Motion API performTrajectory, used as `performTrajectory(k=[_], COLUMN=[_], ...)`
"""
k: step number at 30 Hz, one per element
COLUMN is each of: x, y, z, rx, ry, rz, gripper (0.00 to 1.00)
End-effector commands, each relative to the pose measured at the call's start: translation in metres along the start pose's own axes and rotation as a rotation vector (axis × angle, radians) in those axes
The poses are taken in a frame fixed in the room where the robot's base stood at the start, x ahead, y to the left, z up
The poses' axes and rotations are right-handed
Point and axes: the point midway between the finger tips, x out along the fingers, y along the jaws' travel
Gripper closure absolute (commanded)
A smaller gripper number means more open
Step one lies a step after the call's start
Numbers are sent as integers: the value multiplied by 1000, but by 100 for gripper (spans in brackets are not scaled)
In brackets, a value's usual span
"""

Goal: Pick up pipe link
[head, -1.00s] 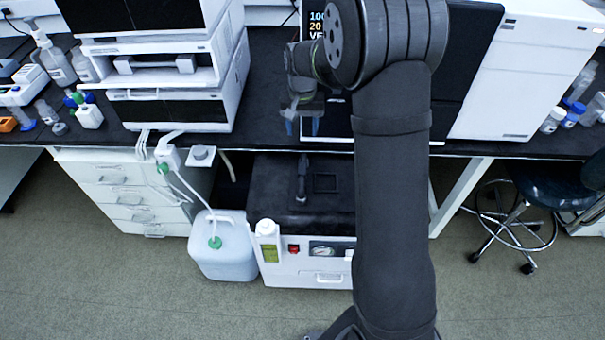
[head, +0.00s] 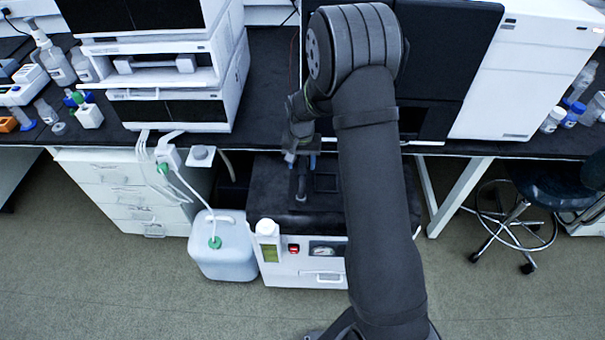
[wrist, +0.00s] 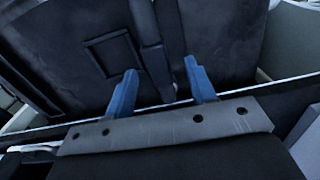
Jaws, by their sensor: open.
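The pipe link looks like a slim dark upright piece (head: 301,188) on the black top of the white pump box (head: 300,266) below the bench. In the wrist view the dark link (wrist: 151,55) runs between my two blue fingers, apart from both as far as I can tell. My gripper (head: 302,161) points down just above the link, by the bench's front edge. It is open, and its fingertips also show in the wrist view (wrist: 160,67). My gripper hides the link's upper part in the head view.
The black bench (head: 270,90) has its edge close behind my gripper. A dark square recess (wrist: 112,52) lies beside the link.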

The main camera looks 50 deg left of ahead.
Motion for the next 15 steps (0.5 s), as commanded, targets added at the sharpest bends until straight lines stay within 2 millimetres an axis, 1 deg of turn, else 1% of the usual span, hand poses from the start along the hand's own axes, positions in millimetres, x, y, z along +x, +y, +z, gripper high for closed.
performTrajectory(k=[5,11,15], x=[16,46,52], y=[2,3,3], z=[0,0,0], rx=[0,0,0], ry=[-2,-3,0], rz=[1,1,0], gripper=[49,49,49])
